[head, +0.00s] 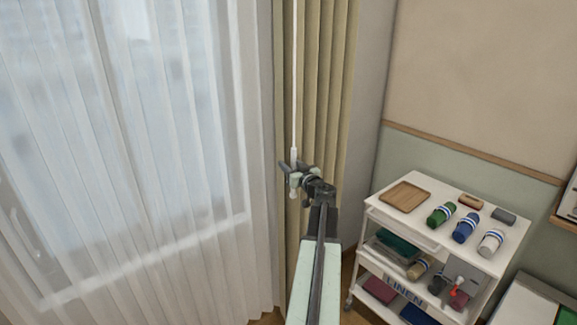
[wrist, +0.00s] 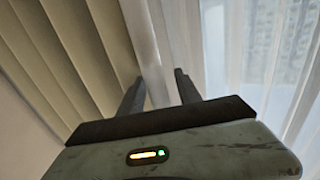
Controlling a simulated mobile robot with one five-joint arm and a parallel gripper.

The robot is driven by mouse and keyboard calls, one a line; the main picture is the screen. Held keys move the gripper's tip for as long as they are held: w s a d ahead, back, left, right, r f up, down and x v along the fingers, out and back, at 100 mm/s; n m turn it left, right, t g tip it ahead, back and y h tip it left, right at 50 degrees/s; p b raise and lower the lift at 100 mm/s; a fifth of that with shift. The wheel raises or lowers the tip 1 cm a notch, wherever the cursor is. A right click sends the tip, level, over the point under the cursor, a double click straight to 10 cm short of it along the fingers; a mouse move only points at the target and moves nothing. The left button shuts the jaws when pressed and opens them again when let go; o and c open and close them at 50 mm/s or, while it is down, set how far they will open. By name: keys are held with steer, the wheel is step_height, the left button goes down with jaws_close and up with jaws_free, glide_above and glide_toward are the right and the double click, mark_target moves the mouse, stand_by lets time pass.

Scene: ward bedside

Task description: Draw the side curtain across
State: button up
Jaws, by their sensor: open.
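The beige side curtain (head: 327,75) hangs bunched in folds at the right of the window. Its folds also fill the left of the wrist view (wrist: 70,45). A thin white wand (head: 294,85) hangs down in front of the curtain's left part, with a thicker grip at its lower end. My gripper (head: 290,172) is at the height of that grip, with its jaws open. The wand's lower end shows at the jaws; I cannot tell whether it touches them. In the wrist view the two fingers (wrist: 160,88) point towards the line between beige curtain and pale sheer.
A white sheer curtain (head: 130,160) covers the window at the left. A white linen trolley (head: 433,245) stands to the right of my arm, with a wooden tray (head: 405,196) and several rolled items on top. The wall is behind the trolley.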

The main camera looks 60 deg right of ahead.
steer(key=shift+s, duration=0.1)
jaws_close()
stand_by(0.3)
steer(key=shift+a, duration=0.15)
stand_by(0.9)
